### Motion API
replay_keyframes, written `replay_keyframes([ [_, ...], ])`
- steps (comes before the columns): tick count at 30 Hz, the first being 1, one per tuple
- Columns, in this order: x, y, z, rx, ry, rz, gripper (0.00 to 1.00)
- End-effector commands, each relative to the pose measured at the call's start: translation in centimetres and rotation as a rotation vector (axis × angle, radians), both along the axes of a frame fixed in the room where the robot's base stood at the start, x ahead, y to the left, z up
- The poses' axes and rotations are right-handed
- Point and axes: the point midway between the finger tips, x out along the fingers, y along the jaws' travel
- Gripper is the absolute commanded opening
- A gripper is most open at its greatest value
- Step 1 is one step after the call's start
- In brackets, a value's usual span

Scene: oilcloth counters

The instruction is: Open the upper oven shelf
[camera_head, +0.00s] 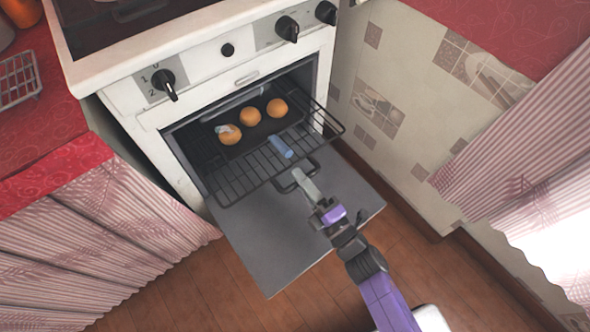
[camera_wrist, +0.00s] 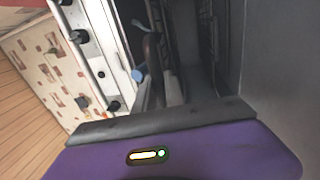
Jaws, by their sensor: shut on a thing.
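The white oven (camera_head: 215,60) stands with its grey door (camera_head: 285,235) folded down. A black wire shelf (camera_head: 240,180) sticks partly out above the door. A blue cylinder (camera_head: 281,147) lies on it, and a blue piece also shows in the wrist view (camera_wrist: 138,75). My gripper (camera_head: 300,178) is at the shelf's front edge, shut on a dark looped bar (camera_head: 284,187) there. The fingers partly hide where the bar joins the shelf. Three round orange-brown items (camera_head: 250,117) sit on a dark tray deeper in the oven.
Knobs (camera_head: 163,82) line the oven's front panel. A red counter (camera_head: 50,140) with a striped curtain (camera_head: 90,230) is on the left. A tiled wall (camera_head: 390,110) stands close on the right. Wooden floor (camera_head: 200,290) is clear in front of the door.

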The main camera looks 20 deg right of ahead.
Motion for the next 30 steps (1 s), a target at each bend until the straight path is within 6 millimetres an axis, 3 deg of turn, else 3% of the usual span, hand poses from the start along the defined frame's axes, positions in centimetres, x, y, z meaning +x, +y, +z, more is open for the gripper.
replay_keyframes([
  [10,-0.1,-0.1,-0.2,-0.001,0.004,-0.002,0.00],
  [11,-0.1,-0.1,-0.2,-0.001,0.004,-0.002,0.16],
  [14,-0.1,-0.1,-0.1,0.000,0.003,-0.002,0.36],
  [24,-0.2,-0.1,-0.1,0.000,0.002,-0.001,0.36],
  [30,-2.4,-0.7,-0.5,0.000,0.005,-0.003,0.36],
])
